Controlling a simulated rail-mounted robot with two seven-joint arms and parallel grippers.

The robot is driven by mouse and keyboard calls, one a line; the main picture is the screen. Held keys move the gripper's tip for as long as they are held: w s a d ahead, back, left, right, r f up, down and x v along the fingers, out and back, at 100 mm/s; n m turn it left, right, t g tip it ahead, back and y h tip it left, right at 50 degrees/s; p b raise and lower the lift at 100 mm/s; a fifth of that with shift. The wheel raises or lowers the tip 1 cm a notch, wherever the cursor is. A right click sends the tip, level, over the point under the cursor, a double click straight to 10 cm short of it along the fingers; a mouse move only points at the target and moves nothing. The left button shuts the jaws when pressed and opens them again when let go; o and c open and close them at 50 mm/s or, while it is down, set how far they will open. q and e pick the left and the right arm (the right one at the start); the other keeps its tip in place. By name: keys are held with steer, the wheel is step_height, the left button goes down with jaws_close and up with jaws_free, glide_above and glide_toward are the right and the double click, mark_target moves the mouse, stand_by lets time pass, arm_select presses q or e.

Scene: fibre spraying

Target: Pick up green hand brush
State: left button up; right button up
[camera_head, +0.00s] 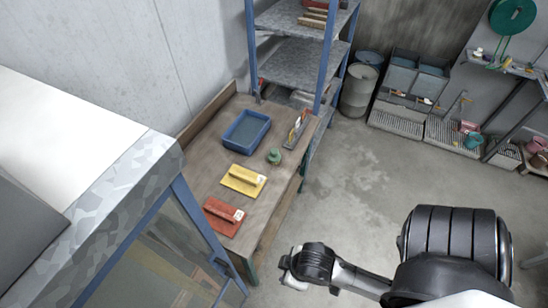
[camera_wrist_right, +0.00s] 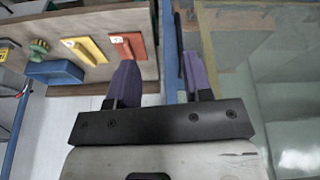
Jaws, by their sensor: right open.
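The green hand brush (camera_head: 274,156) appears as a small green item on the wooden workbench (camera_head: 262,212), just right of the blue bin. It also shows in the right wrist view (camera_wrist_right: 39,48), at the upper left. My right gripper (camera_wrist_right: 160,62) is open, with two purple fingers apart and nothing between them. The brush lies well to the left of these fingers in that view, clear of them. In the head view my right arm is at the lower right, off the bench, and its fingers cannot be made out. My left gripper is not in view.
On the bench are a blue bin (camera_head: 246,131), a yellow float (camera_head: 243,180), a red float (camera_head: 223,215) and a trowel-like tool (camera_head: 297,130). A blue-framed shelf (camera_head: 294,60) rises behind. A metal-edged cabinet (camera_head: 85,150) stands left. Open floor (camera_head: 360,190) lies right of the bench.

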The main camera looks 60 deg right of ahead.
steer(key=o, duration=0.5)
